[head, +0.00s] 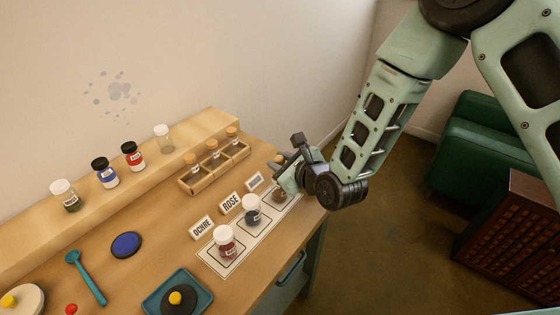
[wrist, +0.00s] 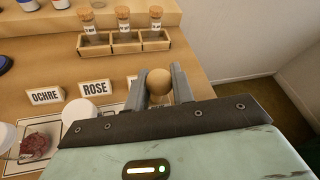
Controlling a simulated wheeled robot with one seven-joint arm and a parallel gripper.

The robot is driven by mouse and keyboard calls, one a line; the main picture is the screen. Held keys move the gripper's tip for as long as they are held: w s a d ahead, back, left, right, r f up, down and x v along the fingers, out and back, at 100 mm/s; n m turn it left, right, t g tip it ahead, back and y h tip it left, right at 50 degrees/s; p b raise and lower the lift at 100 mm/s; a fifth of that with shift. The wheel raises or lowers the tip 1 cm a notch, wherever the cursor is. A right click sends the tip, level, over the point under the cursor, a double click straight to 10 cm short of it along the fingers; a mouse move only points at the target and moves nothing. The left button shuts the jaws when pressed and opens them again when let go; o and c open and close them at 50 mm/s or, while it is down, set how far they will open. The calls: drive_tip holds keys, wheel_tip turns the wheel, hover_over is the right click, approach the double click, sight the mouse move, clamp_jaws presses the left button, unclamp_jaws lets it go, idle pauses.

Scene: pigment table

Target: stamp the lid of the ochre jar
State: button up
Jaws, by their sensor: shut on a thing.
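My gripper (head: 284,168) is at the right end of the table; in the wrist view its two fingers (wrist: 160,76) are shut on a round tan knob (wrist: 159,82). What is under the knob is hidden. A jar with brownish contents (head: 280,195) stands just below my gripper on the last square of the white mat; its top is hidden. The OCHRE card (head: 202,228) stands behind a jar with dark red contents and a white lid (head: 225,243). The ROSE card (head: 230,203) stands behind a white-lidded jar with dark blue contents (head: 251,212).
A wooden rack with corked vials (head: 213,165) stands behind the cards. Several jars, one a white-lidded green one (head: 65,196), line the raised shelf. A teal tray (head: 152,292) holds a black disc with a yellow knob.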

drive_tip(key=shift+s+d+f, duration=0.1)
drive_tip(key=shift+f, duration=0.1)
drive_tip(key=shift+r+p, duration=2.15)
drive_tip(key=shift+r, duration=1.5)
